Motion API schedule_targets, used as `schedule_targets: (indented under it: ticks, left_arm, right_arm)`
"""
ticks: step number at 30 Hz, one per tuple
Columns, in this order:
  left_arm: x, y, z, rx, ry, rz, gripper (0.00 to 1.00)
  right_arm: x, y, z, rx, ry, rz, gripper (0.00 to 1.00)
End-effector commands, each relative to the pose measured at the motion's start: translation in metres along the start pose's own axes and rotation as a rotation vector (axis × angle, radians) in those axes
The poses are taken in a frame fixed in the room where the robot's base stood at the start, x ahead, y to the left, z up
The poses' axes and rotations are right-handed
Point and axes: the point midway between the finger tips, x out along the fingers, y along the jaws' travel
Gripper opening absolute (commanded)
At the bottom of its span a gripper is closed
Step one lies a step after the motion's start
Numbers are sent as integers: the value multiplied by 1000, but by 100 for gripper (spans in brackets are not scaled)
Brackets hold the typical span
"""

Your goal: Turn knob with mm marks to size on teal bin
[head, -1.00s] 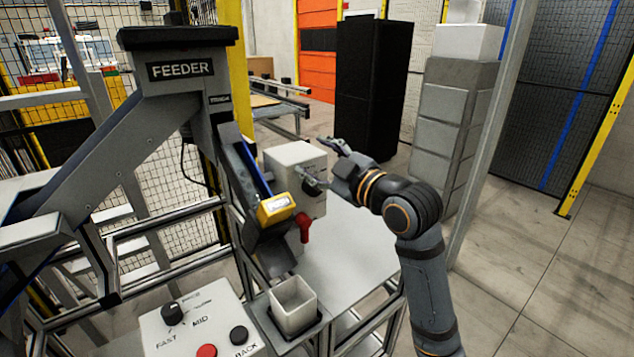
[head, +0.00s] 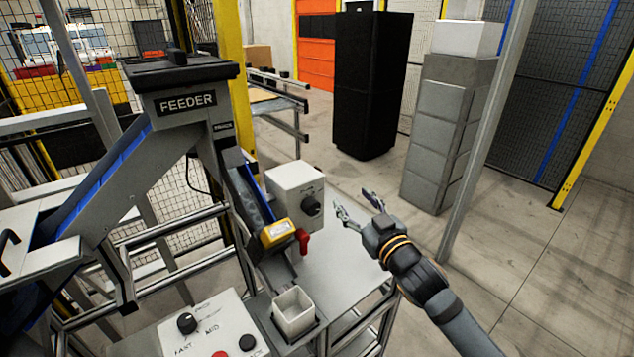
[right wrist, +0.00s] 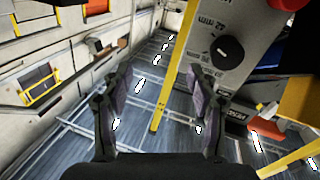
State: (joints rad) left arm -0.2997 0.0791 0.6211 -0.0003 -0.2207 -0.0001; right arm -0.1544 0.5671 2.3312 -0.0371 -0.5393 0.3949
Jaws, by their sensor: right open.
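A black knob (head: 311,206) sits on the front of a pale box (head: 290,183) on the metal table. It also shows in the right wrist view as a black knob (right wrist: 226,52) with printed mm marks beside it; which mark it points at is too small to tell. My right gripper (head: 353,202) is open and empty, to the right of the knob and apart from it. In the right wrist view its two fingers (right wrist: 158,85) are spread, with the knob beyond and right of them. I see no teal bin; a whitish square bin (head: 293,325) stands at the table's front. My left gripper is out of view.
The feeder chute (head: 245,195) ends left of the box, with a yellow labelled unit (head: 277,233) and a red handle (head: 302,241). A control panel (head: 225,310) with another knob (head: 187,322) is at the front. Floor right of the table is clear.

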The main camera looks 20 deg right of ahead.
Motion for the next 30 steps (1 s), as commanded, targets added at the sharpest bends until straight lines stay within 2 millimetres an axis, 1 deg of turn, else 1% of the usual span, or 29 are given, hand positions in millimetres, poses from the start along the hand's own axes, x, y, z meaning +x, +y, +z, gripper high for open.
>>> schedule_targets:
  ticks: [1, 3, 6, 8, 10, 13, 17, 21, 25, 28, 30]
  left_arm:
    - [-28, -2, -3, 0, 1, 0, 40]
    - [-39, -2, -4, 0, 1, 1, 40]
    - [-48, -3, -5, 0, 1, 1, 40]
    - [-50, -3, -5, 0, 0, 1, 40]
    - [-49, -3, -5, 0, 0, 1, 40]
    - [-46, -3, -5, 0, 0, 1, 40]
    - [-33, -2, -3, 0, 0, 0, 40]
    - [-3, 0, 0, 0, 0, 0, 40]
    - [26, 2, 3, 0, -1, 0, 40]
    - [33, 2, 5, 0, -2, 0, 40]
    - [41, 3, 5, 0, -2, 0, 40]
  right_arm:
    - [-14, -7, -6, 44, -7, -44, 59]
    - [-33, -23, 0, 124, -5, -113, 59]
    - [-54, -42, 8, 210, -17, -200, 59]
    - [-61, -50, 12, 243, -25, -232, 59]
    - [-65, -54, 14, 262, -28, -250, 59]
    - [-65, -55, 16, 268, -27, -253, 59]
    - [-60, -55, 19, 269, -19, -244, 59]
    - [-48, -56, 24, 274, -12, -233, 59]
    - [-40, -63, 25, 268, -19, -248, 59]
    - [-28, -59, 21, 278, -20, -226, 59]
    - [-21, -62, 21, 280, -22, -226, 59]
